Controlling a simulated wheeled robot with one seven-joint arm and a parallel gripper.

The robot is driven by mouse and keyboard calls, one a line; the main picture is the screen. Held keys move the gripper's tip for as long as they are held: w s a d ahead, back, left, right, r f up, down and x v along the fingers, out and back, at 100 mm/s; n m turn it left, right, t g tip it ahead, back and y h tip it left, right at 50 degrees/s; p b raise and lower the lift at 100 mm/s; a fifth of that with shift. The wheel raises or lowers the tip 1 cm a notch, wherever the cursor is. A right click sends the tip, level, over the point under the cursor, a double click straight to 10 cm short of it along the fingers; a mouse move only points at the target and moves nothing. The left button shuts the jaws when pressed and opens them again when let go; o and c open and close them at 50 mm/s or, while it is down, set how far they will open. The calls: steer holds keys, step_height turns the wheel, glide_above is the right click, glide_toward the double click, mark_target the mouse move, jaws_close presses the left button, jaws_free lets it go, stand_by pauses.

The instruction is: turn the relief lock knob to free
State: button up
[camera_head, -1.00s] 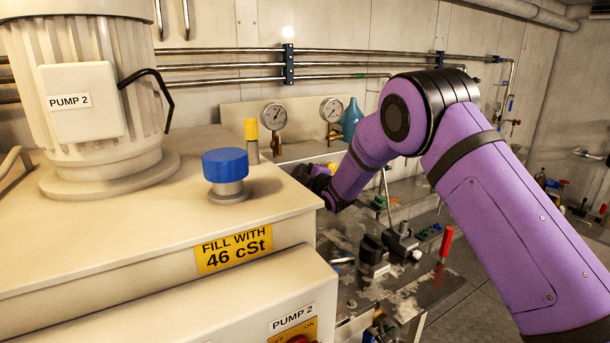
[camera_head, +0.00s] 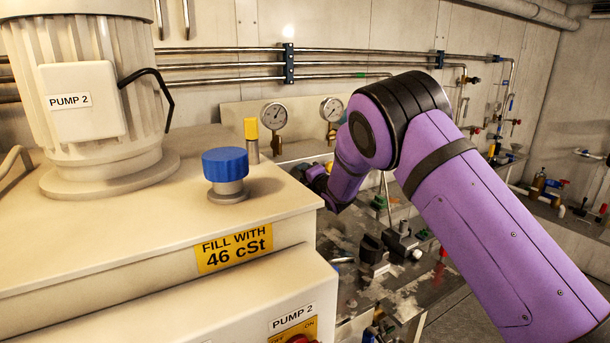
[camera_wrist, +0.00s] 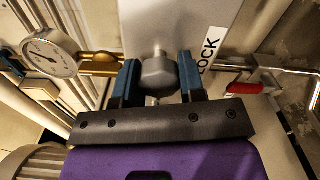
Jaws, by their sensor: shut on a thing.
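The relief lock knob (camera_wrist: 158,74) is a dark grey knob in the upper middle of the wrist view, on a pale plate beside a label (camera_wrist: 211,48) that reads "LOCK". My gripper (camera_wrist: 159,80) is shut on the knob, with one blue finger on each side of it. In the head view my purple arm reaches down behind the cream tank, and its wrist (camera_head: 330,185) shows near the tank's edge. The knob and fingertips cannot be made out there.
A gauge (camera_wrist: 50,53) and brass fitting (camera_wrist: 100,64) sit left of the fingers in the wrist view. A red-handled valve (camera_wrist: 244,88) is on the right. In the head view, the cream tank (camera_head: 120,240) with a blue cap (camera_head: 225,165) fills the left. A cluttered bench (camera_head: 385,290) lies below the arm.

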stand_by(0.4)
steer(key=o, duration=0.9)
steer(key=shift+o, duration=0.2)
steer(key=v, duration=1)
steer(key=shift+s+d, duration=0.25)
steer(key=shift+s, duration=0.1)
